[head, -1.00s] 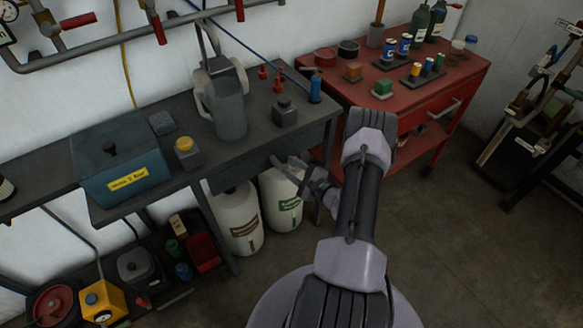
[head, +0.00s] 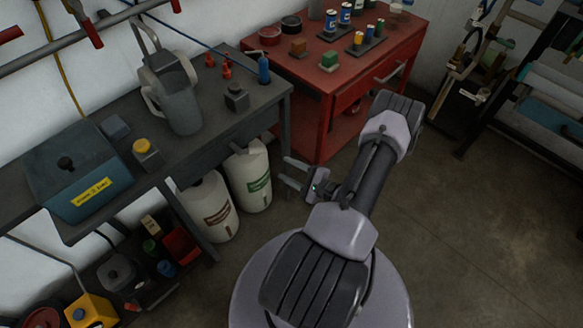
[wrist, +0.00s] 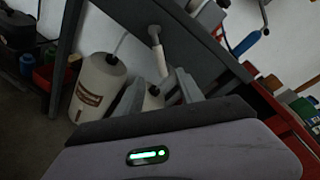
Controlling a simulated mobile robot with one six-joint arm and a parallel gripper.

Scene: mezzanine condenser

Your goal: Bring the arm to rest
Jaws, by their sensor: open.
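My arm (head: 370,185) reaches out over the floor from my base and bends back at the elbow. My gripper (head: 284,171) is at its end, pointing left in the head view. Its two fingers are apart and nothing shows between them. It is in front of the white jugs and right of the grey bench, with a visible gap to the nearer jug in the picture. In the wrist view the jugs and bench leg lie beyond the dark wrist housing.
The grey bench (head: 215,130) carries a blue box (head: 75,175) and a grey pitcher (head: 180,100). Two white jugs (head: 212,210) (head: 248,180) stand on the floor below. A red cart (head: 330,100) is behind the arm, a rack (head: 520,110) at right. Floor at right (head: 470,220) is clear.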

